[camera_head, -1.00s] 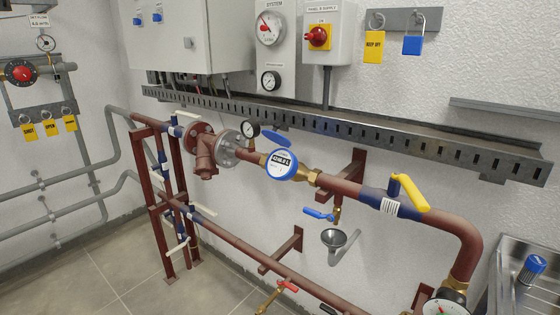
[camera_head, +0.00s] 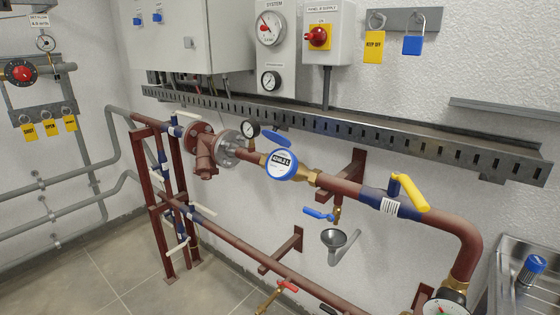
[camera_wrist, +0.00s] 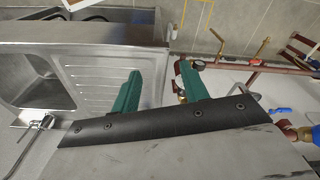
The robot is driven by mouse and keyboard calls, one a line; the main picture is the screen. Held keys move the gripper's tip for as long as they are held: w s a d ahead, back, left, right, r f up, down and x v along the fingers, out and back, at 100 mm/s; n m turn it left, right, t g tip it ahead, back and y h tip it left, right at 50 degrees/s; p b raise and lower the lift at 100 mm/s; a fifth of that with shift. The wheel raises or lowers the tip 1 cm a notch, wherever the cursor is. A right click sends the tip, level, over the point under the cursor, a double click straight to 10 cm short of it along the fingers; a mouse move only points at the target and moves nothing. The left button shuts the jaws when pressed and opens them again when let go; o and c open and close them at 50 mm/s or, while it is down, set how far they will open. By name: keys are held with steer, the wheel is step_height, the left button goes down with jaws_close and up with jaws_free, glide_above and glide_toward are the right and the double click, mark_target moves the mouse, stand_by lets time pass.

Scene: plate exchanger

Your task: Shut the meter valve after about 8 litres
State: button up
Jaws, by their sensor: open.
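The round white water meter (camera_head: 282,163) with a blue rim and raised blue lid sits in the red pipe in the head view. Its digits are too small to read surely. To its right on the same pipe is a valve with a yellow lever (camera_head: 411,193), which slants down to the right, roughly along the pipe. A small valve with a blue lever (camera_head: 319,214) hangs below the pipe, above a grey funnel (camera_head: 334,239). My gripper (camera_wrist: 158,88) shows only in the wrist view, its green fingers apart with nothing between them, over the sink drainer.
A steel sink (camera_head: 512,285) with a blue-capped item (camera_head: 532,269) stands at lower right. A slotted cable tray (camera_head: 340,128) runs above the pipe. A pressure gauge (camera_head: 445,303) sits under the pipe bend. A lower pipe carries a red lever (camera_head: 288,286).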

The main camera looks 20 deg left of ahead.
stand_by(0.3)
step_height(320, 180, up, 13)
steer(key=n+g, duration=0.1)
steer(key=n, duration=0.2)
glide_above(415, 189)
steer(key=shift+w+a+f, duration=0.1)
steer(key=shift+a+f, duration=0.05)
steer(key=shift+f, duration=0.05)
steer(key=shift+r, duration=0.35)
step_height(415, 189, down, 8)
steer(key=shift+r, duration=0.1)
jaws_close()
